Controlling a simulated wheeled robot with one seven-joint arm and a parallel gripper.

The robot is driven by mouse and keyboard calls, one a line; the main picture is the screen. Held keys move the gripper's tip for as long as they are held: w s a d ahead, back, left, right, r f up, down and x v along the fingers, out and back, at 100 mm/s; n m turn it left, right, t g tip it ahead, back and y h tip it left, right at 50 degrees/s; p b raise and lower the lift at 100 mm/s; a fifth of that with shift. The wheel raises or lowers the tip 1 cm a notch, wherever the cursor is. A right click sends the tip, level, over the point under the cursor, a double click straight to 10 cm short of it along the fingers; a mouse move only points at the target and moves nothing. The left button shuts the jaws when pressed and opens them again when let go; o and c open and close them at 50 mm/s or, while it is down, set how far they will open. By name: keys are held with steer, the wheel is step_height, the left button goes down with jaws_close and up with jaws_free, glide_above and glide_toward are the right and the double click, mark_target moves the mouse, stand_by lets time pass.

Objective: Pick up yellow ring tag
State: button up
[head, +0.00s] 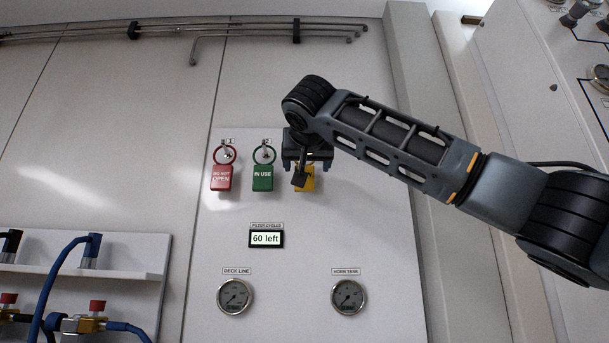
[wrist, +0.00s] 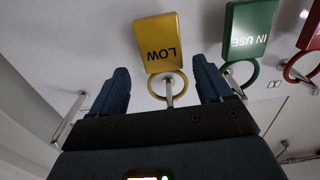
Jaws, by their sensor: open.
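The yellow ring tag (wrist: 160,40) hangs by its ring on a metal peg and reads LOW, upside down in the wrist view. Its ring (wrist: 182,88) lies between the two blue fingers of my gripper (wrist: 167,88), which is open and not touching it. In the head view the yellow tag (head: 308,181) shows only partly, as my gripper (head: 306,166) covers its ring and peg.
A green IN USE tag (head: 262,178) hangs just left of the yellow one, close to my gripper. A red tag (head: 221,178) hangs further left. Below are a display (head: 266,239) reading 60 left and two gauges (head: 235,296) (head: 348,297).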

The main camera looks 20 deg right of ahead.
steer(key=shift+a+p+x, duration=0.2)
steer(key=shift+p+x, duration=0.2)
steer(key=shift+x, duration=1.6)
steer(key=shift+c, duration=0.2)
steer(key=c, duration=1)
steer(key=shift+r, duration=0.1)
